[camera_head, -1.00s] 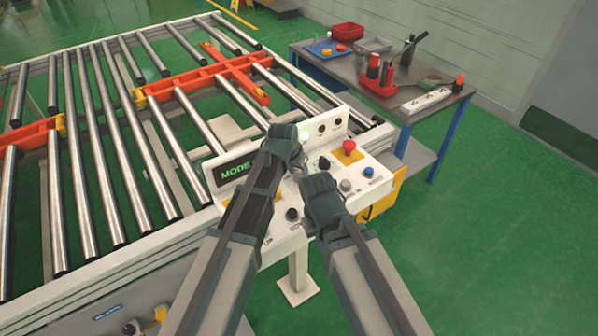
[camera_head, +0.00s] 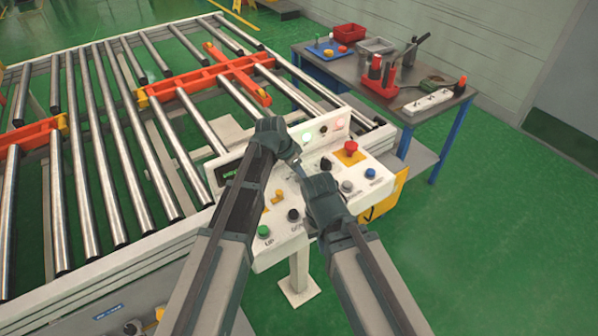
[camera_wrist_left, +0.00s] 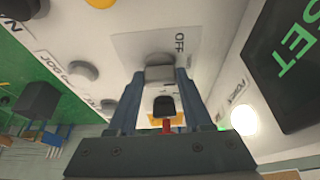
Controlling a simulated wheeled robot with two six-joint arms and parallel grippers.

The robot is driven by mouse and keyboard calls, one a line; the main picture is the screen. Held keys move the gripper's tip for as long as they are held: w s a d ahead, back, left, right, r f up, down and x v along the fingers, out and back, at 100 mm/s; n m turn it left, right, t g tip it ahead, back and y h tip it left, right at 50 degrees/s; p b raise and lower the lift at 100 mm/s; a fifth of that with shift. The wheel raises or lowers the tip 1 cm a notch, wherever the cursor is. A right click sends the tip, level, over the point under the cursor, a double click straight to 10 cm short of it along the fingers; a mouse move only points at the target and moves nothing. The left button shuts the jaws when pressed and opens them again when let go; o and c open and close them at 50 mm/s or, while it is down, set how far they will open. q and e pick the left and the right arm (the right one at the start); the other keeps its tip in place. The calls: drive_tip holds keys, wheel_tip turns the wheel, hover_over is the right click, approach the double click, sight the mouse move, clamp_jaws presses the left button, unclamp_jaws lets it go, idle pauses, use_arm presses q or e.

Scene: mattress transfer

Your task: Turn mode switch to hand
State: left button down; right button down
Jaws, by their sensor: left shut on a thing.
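The white control panel (camera_head: 285,235) stands at the corner of the roller conveyor. The mode switch is the grey knob (camera_wrist_left: 160,73) on a plate marked OFF in the left wrist view. My left gripper (camera_head: 296,160) reaches down to the panel. In its wrist view the two blue fingers (camera_wrist_left: 160,80) are shut on the knob from both sides. In the head view the switch is mostly hidden by my grippers. My right gripper (camera_head: 304,176) is low over the panel beside the left one; its jaw opening cannot be made out.
A red emergency button (camera_head: 351,147) on yellow, a black knob (camera_head: 326,164), a blue button (camera_head: 370,173) and a green button (camera_head: 263,231) surround my grippers. A display (camera_wrist_left: 295,50) partly reads "SET". A tool table (camera_head: 345,75) stands behind; green floor at right is clear.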

idle(0.3)
use_arm(q)
drive_tip(key=shift+c, duration=1.6)
unclamp_jaws()
drive_tip(key=p+v, duration=1.2)
drive_tip(key=v, duration=0.2)
drive_tip(key=shift+p, duration=0.4)
drive_tip(key=shift+f, duration=0.1)
